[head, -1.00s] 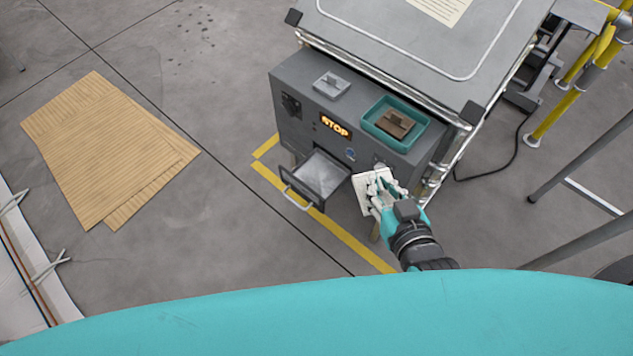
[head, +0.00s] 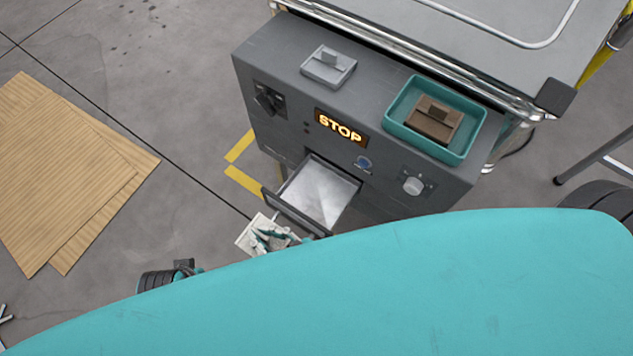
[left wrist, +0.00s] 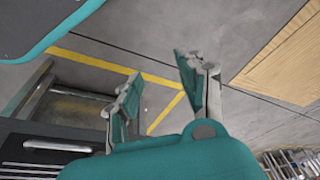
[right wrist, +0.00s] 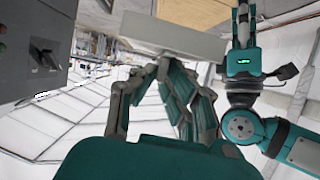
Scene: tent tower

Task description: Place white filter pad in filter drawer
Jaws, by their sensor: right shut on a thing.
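The filter drawer (head: 318,193) is pulled out of the grey machine's front and looks empty. It also shows in the left wrist view (left wrist: 90,78). The white filter pad (head: 253,232) is just in front of and left of the drawer front, outside the drawer. My right gripper (head: 274,238) is shut on the pad, which also shows above its fingertips in the right wrist view (right wrist: 175,37). My teal body hides the right arm. My left gripper (left wrist: 160,85) is open and empty near the drawer; its fingers are not clear in the head view.
The grey machine (head: 270,85) has a lit STOP sign (head: 340,127), a knob (head: 414,186) and a switch (head: 266,100). On its top stand a small grey handled piece (head: 328,66) and a teal tray (head: 398,110) holding a brown pad (head: 436,119). Cardboard (head: 65,180) lies on open floor at left.

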